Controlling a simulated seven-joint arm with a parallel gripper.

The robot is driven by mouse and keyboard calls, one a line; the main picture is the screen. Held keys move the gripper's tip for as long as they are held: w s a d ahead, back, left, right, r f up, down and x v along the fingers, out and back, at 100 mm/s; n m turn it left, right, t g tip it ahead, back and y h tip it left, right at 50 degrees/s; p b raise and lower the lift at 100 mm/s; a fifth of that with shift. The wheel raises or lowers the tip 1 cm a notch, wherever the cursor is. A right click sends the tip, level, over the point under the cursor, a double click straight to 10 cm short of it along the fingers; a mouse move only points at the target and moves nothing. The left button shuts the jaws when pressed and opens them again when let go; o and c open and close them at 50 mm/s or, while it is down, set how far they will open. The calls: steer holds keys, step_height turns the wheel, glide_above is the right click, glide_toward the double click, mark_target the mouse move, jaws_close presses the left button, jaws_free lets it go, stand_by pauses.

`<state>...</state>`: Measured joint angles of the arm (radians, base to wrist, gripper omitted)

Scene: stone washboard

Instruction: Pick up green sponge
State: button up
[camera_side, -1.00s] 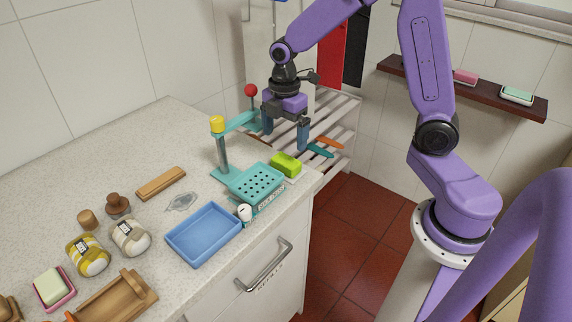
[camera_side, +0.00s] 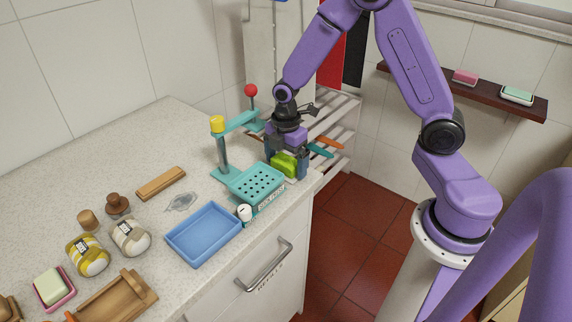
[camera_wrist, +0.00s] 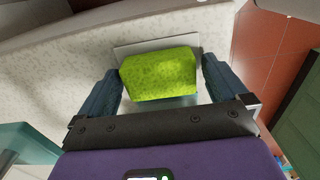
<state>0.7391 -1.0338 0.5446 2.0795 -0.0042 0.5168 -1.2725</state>
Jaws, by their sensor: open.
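The bright green sponge (camera_side: 285,165) sits near the right edge of the counter, beside the teal perforated stand. In the wrist view the sponge (camera_wrist: 159,74) lies on a pale flat plate (camera_wrist: 135,46). My gripper (camera_side: 287,170) is lowered over it, with one finger on each side. In the wrist view my gripper (camera_wrist: 160,85) is open around the sponge. A narrow gap shows at the left finger, and the right finger is very near the sponge's right side. The sponge's underside is hidden.
The teal perforated stand (camera_side: 257,183) and a teal post with a yellow top (camera_side: 221,150) stand close left of my gripper. A blue tray (camera_side: 204,234) lies farther front. A slatted rack (camera_side: 340,130) is behind right. Floor drops away right of the counter.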

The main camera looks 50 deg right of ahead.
mark_target(286, 159)
steer(key=shift+c, duration=0.3)
steer(key=c, duration=0.8)
steer(key=shift+r, duration=0.1)
steer(key=shift+r, duration=0.5)
step_height(286, 159, up, 2)
steer(key=shift+r, duration=0.15)
steer(key=s+r, duration=0.9)
steer(key=s, duration=0.5)
steer(key=shift+r, duration=0.25)
